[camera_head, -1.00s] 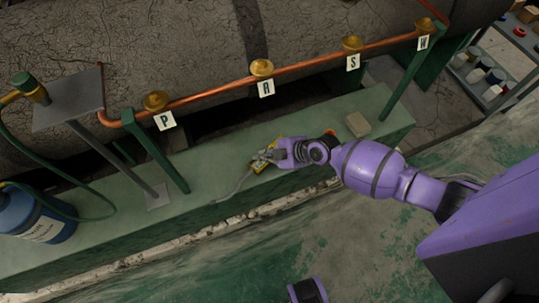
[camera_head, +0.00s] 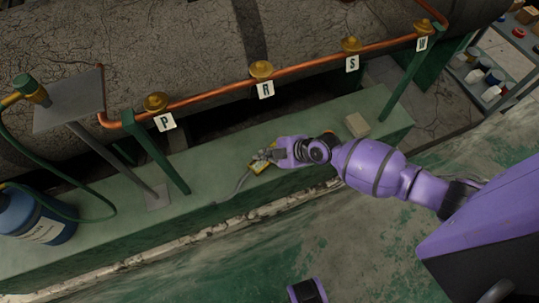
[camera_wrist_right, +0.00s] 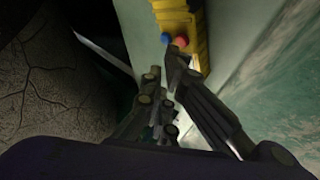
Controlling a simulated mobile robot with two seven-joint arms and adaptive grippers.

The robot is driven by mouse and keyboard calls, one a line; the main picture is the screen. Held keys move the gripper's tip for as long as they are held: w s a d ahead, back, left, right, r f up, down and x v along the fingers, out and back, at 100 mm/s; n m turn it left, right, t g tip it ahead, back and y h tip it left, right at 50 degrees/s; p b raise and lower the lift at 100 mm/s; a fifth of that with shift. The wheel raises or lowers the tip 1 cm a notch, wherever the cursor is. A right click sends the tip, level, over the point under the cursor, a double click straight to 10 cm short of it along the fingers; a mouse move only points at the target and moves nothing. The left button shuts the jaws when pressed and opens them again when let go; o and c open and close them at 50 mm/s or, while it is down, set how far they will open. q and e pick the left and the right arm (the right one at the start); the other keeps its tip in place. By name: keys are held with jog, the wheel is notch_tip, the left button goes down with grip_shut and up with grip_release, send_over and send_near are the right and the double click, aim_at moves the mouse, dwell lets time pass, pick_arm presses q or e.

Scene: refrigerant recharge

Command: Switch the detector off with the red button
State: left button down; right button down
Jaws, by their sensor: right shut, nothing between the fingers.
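The yellow detector (camera_head: 258,167) lies on the green ledge, mostly covered by my right gripper (camera_head: 264,155). In the right wrist view the detector (camera_wrist_right: 184,18) is at the top, with a red button (camera_wrist_right: 181,41) and a blue button (camera_wrist_right: 165,37) side by side near its end. My right gripper (camera_wrist_right: 174,54) is shut and empty. Its fingertips are right at the red button and cover part of the area below it. I cannot tell whether they touch or press it.
A copper pipe (camera_head: 205,95) with brass valves and letter tags runs behind the ledge (camera_head: 215,160). A blue cylinder (camera_head: 38,218) with a hose stands at left. A tan block (camera_head: 357,125) lies right of my gripper. A shelf (camera_head: 505,62) stands at upper right.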

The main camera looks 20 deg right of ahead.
jog(key=shift+r+p, duration=0.35)
jog(key=shift+r, duration=0.1)
jog(key=shift+r+p, duration=1.85)
jog(key=shift+r, duration=0.7)
